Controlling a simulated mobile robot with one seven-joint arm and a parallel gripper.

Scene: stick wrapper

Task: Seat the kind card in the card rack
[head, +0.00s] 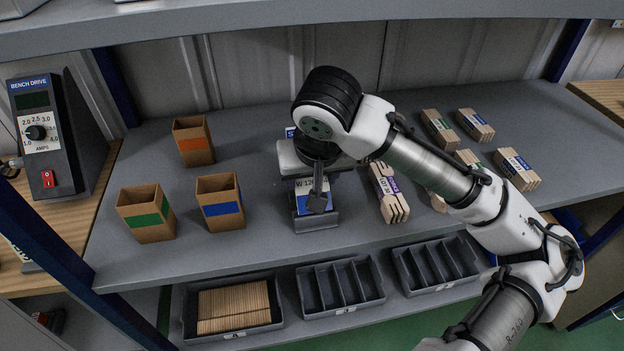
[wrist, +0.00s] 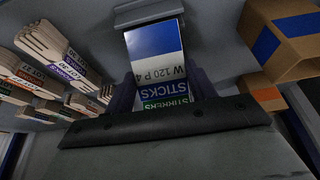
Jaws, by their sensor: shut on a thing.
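The kind card (head: 305,186) is white with a blue end and the print "W 120 P 4". It also shows in the wrist view (wrist: 155,55), its blue end toward the grey rack piece. My gripper (head: 318,203) is shut on the card, with a dark finger in front of its face in the head view. The fingers also show in the wrist view (wrist: 161,92). The grey card rack (head: 317,223) is at the card's lower edge. I cannot tell whether the card is inside its slot. Labels reading "STICKS" and "STIRRERS" show past the card in the wrist view.
Open cartons with orange (head: 193,142), green (head: 147,215) and blue (head: 220,203) bands stand to the left. Banded stick bundles (head: 389,193) lie to the right, partly behind my arm. Divided trays (head: 340,287) sit on the lower shelf.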

